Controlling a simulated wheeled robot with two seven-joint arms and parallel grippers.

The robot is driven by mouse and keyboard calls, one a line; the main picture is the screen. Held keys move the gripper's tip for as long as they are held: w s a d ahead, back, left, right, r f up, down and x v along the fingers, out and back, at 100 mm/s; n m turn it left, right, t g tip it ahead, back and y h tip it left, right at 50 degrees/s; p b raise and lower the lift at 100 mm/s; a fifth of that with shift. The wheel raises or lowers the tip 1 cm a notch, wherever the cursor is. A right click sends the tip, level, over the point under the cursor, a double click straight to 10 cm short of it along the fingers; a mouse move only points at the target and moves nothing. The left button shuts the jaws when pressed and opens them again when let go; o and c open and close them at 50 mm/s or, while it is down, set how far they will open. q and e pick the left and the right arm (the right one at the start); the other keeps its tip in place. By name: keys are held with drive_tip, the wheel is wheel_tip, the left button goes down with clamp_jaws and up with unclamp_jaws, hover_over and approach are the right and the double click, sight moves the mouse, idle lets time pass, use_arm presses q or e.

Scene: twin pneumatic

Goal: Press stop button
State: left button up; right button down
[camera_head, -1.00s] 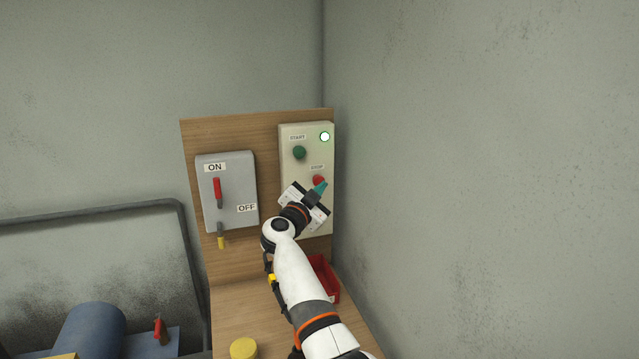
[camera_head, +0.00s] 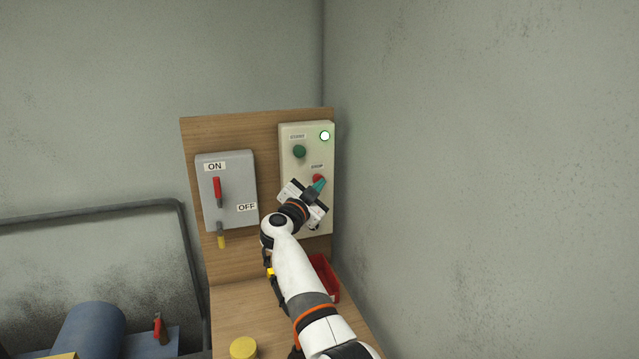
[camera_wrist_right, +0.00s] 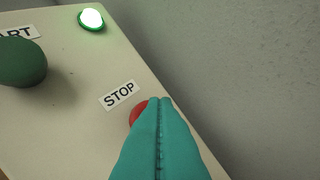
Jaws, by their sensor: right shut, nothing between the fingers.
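The red stop button (camera_head: 318,178) is on the cream control box (camera_head: 308,160), below its STOP label. In the right wrist view the button (camera_wrist_right: 138,110) is partly hidden behind the teal fingers. My right gripper (camera_head: 320,184) is shut and empty, its tips right at the button. In the right wrist view the fingertips (camera_wrist_right: 159,100) overlap the button's right side; I cannot tell whether they touch it. The green start button (camera_head: 299,152) is above and to the left. The indicator light (camera_head: 325,136) at the box's top right glows white with a green rim. My left gripper is not in view.
A grey switch box (camera_head: 228,190) with a red lever and ON and OFF labels is left of the control box on the wooden panel (camera_head: 262,135). A red bin (camera_head: 325,278) and a yellow round object (camera_head: 243,348) are below. A wall is close on the right.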

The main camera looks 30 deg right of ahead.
drive_tip(key=shift+w+d, duration=0.1)
drive_tip(key=shift+w, duration=0.2)
idle(0.6)
drive_tip(key=s+p, duration=0.1)
drive_tip(key=p, duration=0.1)
drive_tip(key=shift+s+a+p, duration=0.25)
drive_tip(key=shift+s+p, duration=0.1)
drive_tip(key=shift+s, duration=0.05)
drive_tip(key=s+p, duration=0.2)
drive_tip(key=p, duration=0.1)
drive_tip(key=s+a+p, duration=0.1)
drive_tip(key=s+p, duration=0.2)
drive_tip(key=shift+a, duration=0.1)
idle(0.5)
